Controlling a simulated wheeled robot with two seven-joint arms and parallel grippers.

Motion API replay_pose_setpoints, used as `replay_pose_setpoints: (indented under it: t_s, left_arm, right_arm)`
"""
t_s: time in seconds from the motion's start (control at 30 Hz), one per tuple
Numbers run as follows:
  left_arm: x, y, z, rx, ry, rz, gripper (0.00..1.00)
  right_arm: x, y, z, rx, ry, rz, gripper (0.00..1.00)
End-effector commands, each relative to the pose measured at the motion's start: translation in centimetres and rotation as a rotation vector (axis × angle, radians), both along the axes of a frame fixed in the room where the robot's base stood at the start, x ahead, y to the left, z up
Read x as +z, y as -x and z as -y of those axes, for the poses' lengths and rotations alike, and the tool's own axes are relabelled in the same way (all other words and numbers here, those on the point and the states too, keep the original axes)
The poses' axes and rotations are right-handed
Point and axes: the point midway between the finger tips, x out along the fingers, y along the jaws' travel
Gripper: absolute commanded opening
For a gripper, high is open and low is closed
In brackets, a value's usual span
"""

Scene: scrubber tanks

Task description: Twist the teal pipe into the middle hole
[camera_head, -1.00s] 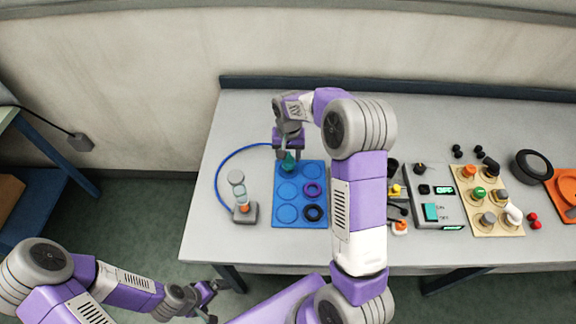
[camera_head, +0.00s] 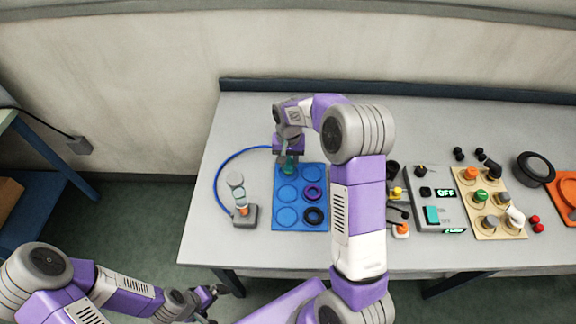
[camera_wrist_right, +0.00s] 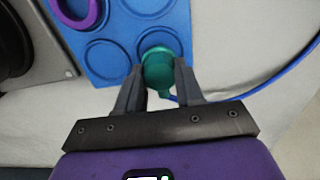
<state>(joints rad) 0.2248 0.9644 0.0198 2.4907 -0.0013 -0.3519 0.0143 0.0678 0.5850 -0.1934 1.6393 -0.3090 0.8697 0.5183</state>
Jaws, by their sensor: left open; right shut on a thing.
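My right gripper (camera_head: 288,158) is shut on a teal piece (camera_head: 288,168) at the upper-left circle of the blue mat. In the right wrist view the teal piece (camera_wrist_right: 158,66) sits between both fingertips (camera_wrist_right: 158,78), over part of a ring outline. I cannot tell whether it touches the mat. My left gripper (camera_head: 214,299) is open, low at the front left, away from the table top. A beige board (camera_head: 510,229) at the right carries several round fittings, one with a green top (camera_head: 480,196). I cannot tell which hole is the middle hole.
The blue mat (camera_head: 300,203) holds a purple ring (camera_head: 312,191) and a black ring (camera_head: 314,215). A clear column on a grey base (camera_head: 245,214) stands left of it. A grey control box (camera_head: 435,190) reads OFF. My right arm hides part of the table.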

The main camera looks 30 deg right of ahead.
Motion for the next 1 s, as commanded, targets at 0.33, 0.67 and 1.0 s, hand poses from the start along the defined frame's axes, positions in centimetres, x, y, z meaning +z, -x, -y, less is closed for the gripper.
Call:
replay_pose_setpoints:
  t_s: [0.33,0.67,1.0]
  left_arm:
    - [1.5,0.0,0.0,0.0,0.0,0.0,1.0]
    - [3.0,0.0,0.0,0.0,0.0,0.0,1.0]
    - [3.8,0.0,0.0,0.0,0.0,0.0,1.0]
  right_arm:
    - [1.9,0.0,0.0,0.0,0.0,0.001,0.0]
    - [3.9,0.0,0.0,0.0,0.0,0.0,0.0]
    - [5.0,0.0,0.0,0.0,0.0,0.0,0.0]
